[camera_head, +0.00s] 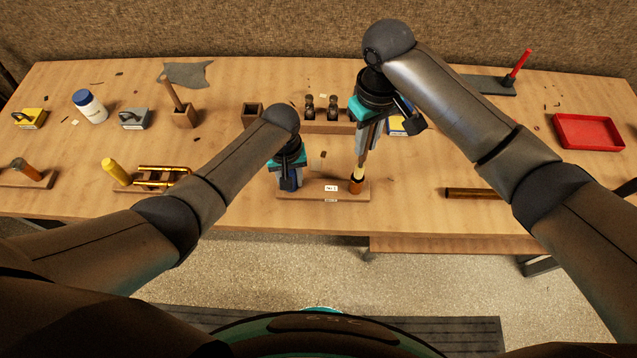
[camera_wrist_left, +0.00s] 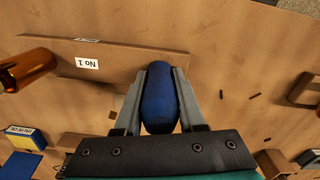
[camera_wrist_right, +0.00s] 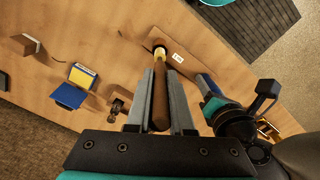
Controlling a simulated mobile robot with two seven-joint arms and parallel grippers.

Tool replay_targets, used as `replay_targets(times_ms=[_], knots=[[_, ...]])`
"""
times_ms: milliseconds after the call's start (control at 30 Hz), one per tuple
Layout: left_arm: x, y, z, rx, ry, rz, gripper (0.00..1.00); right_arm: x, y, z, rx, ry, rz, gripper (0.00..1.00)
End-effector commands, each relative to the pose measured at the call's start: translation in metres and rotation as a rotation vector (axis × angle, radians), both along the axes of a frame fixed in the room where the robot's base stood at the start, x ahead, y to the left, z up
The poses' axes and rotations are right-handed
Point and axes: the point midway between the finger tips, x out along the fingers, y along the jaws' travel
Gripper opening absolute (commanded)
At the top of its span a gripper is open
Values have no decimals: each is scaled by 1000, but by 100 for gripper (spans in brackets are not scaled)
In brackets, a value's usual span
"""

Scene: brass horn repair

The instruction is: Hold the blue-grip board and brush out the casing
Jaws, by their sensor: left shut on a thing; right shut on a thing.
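The wooden board (camera_head: 318,194) with a "No 1" label lies near the table's front edge. Its blue grip (camera_wrist_left: 160,100) is between the fingers of my left gripper (camera_wrist_left: 158,90), which is shut on it. The copper-coloured casing (camera_head: 357,186) stands upright at the board's right end; it also shows in the left wrist view (camera_wrist_left: 28,68). My right gripper (camera_wrist_right: 160,92) is shut on the brown handle of a brush (camera_wrist_right: 160,105), above the casing. The brush's pale lower part (camera_head: 361,168) points down at the casing's mouth. Whether its tip is inside is hard to tell.
Behind the board stands a wooden rack (camera_head: 325,126) with dark bottles, and a yellow-and-blue box (camera_wrist_right: 78,84). A copper tube (camera_head: 474,193) lies to the right, and a red tray (camera_head: 588,131) farther right. A yellow-gripped stand (camera_head: 117,171) is left.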

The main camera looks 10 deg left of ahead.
Motion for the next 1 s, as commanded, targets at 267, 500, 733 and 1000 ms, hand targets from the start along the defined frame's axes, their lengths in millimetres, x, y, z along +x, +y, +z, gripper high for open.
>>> replay_targets(times_ms=[267, 500, 733, 1000], knots=[[0, 0, 0, 1, 1, 0, 0, 1, 0, 21, 1, -2, 0, 0], [0, 0, 0, 1, 1, 0, 0, 1, 1, 40, 2, -3, 0, 0], [0, 0, 0, 1, 1, 0, 0, 0, 0, 50, 1, -2, 1, 0], [0, 0, 0, 1, 1, 0, 46, 0, 0, 50, 1, -1, 0, 0]])
